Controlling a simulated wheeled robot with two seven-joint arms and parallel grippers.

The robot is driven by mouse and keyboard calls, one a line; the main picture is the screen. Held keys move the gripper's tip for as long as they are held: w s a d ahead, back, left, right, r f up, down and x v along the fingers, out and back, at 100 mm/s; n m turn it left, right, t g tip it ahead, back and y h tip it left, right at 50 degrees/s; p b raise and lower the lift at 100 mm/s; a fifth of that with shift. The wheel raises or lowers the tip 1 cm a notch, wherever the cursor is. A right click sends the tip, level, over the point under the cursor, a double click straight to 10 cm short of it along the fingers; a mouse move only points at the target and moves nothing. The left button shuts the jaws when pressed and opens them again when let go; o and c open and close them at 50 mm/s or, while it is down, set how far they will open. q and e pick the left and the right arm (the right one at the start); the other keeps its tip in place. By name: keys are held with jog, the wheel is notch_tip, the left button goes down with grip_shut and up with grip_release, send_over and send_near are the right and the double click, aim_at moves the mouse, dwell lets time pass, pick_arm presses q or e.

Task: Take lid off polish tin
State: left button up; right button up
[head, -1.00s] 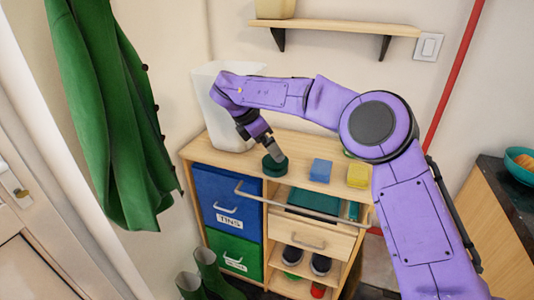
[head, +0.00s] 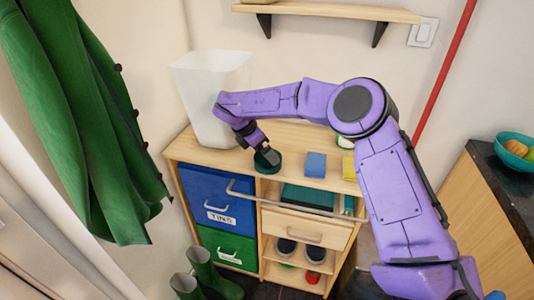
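The polish tin appears to be the small round dark green tin (head: 266,168) on the wooden cabinet's top, near its front edge. My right arm reaches in from the right across the cabinet. Its gripper (head: 266,156) points down at the tin, with its fingertips at the tin's upper part. The fingers are small and overlap the dark tin, so I cannot tell whether they are closed on it. The lid cannot be told apart from the tin's body. My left gripper is out of view.
A blue block (head: 315,165) and a yellow block (head: 349,168) stand right of the tin. A tall white bin (head: 205,108) stands at the back left. A rail (head: 290,205) crosses the cabinet front. A green coat (head: 85,120) hangs at left.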

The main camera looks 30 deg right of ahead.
jog(key=shift+s+d+f, duration=0.15)
jog(key=shift+d, duration=0.05)
jog(key=shift+s, duration=0.1)
jog(key=c, duration=0.7)
jog(key=shift+o, duration=0.2)
